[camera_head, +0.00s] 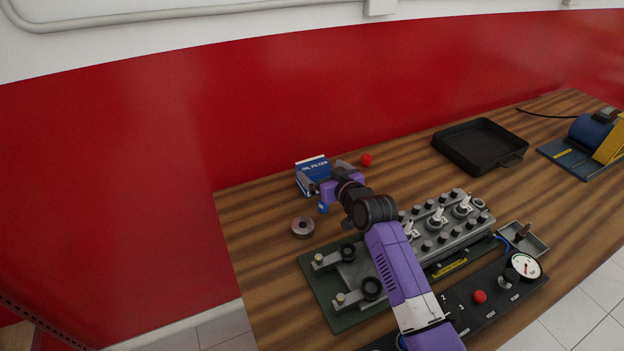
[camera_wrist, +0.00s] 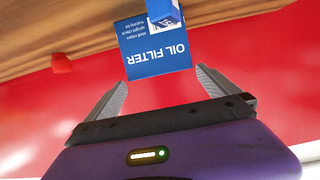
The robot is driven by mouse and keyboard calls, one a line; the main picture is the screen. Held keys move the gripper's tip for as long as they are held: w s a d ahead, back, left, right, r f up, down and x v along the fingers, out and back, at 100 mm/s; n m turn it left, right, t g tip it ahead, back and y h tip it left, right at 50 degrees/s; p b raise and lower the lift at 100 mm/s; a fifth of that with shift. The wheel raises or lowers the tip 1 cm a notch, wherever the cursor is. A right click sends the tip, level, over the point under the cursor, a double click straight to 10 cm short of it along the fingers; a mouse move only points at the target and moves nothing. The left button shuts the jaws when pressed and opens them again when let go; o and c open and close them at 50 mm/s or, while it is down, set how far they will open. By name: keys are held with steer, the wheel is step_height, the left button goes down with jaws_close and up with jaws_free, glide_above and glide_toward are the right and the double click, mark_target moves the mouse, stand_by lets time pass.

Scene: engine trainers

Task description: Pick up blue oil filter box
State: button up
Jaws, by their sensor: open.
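The blue oil filter box (camera_head: 312,168) stands on the wooden table near its back left edge, with a white top edge and the words OIL FILTER on it. In the wrist view the box (camera_wrist: 157,52) lies ahead of the fingers, between their lines and slightly beyond the tips. My gripper (camera_head: 316,185) is at the near side of the box in the head view, hiding part of it. In the wrist view my gripper (camera_wrist: 160,85) has its two grey fingers spread apart with nothing between them. Whether a finger touches the box cannot be told.
A red cap-like object (camera_head: 367,159) stands right of the box, and a grey ring (camera_head: 303,227) lies nearer. An engine trainer (camera_head: 440,228) sits under my arm. A black tray (camera_head: 480,146) is at the back right. The red wall (camera_head: 240,110) rises close behind the box.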

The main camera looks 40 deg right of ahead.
mark_target(311, 164)
steer(key=shift+x, duration=1.35)
steer(key=shift+f+p+x, duration=0.2)
steer(key=shift+p+x, duration=0.1)
steer(key=shift+x, duration=1.1)
steer(key=shift+f+p+x, duration=0.2)
steer(key=shift+p+x, duration=0.05)
steer(key=shift+x, duration=1.2)
steer(key=shift+s+a, duration=0.1)
steer(key=shift+a, duration=0.05)
steer(key=c, duration=1.6)
